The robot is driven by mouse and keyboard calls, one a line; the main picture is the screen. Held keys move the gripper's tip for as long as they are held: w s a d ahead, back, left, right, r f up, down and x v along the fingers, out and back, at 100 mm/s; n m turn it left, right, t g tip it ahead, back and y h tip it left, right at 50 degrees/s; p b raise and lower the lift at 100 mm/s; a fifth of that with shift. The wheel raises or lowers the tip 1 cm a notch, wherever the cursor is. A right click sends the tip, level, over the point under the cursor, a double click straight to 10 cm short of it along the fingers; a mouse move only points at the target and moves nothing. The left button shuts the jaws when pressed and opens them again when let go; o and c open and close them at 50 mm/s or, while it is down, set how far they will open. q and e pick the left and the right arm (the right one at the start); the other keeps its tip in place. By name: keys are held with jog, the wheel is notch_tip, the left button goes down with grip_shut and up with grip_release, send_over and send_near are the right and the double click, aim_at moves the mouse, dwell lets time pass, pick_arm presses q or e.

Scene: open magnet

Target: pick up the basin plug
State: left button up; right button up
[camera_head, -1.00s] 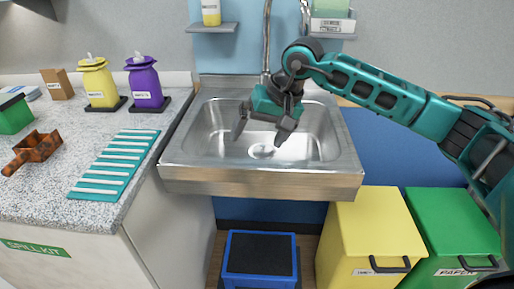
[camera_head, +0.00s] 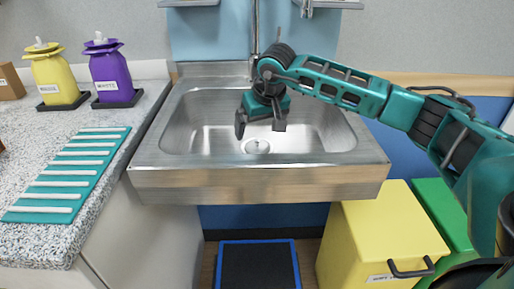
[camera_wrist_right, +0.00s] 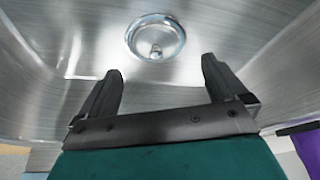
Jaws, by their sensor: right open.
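The basin plug (camera_head: 257,146) is a small round metal piece in the drain at the bottom of the steel sink basin (camera_head: 190,135). In the right wrist view the plug (camera_wrist_right: 155,40), with a small knob, sits inside a shiny ring beyond the fingertips. My right gripper (camera_head: 260,128) is open and empty, pointing down inside the basin above the drain. In the right wrist view its two dark fingers (camera_wrist_right: 161,67) are spread apart, with nothing between them. The exact height above the plug is hard to tell. My left gripper is not in view.
The faucet (camera_head: 255,40) rises behind the gripper. The sink's front rim (camera_head: 260,182) and side walls surround the basin. A ribbed teal mat (camera_head: 70,172) and yellow (camera_head: 55,75) and purple (camera_head: 112,70) bottles are on the left counter. A yellow bin (camera_head: 375,240) stands below right.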

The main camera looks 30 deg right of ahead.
aim_at(257, 140)
jog(key=x, duration=0.2)
jog(key=b+x, duration=0.1)
jog(key=x, duration=0.2)
jog(key=shift+s+d+f, duration=0.15)
jog(key=shift+d+f, duration=0.05)
jog(key=c, duration=1.1)
jog(key=shift+r, duration=0.2)
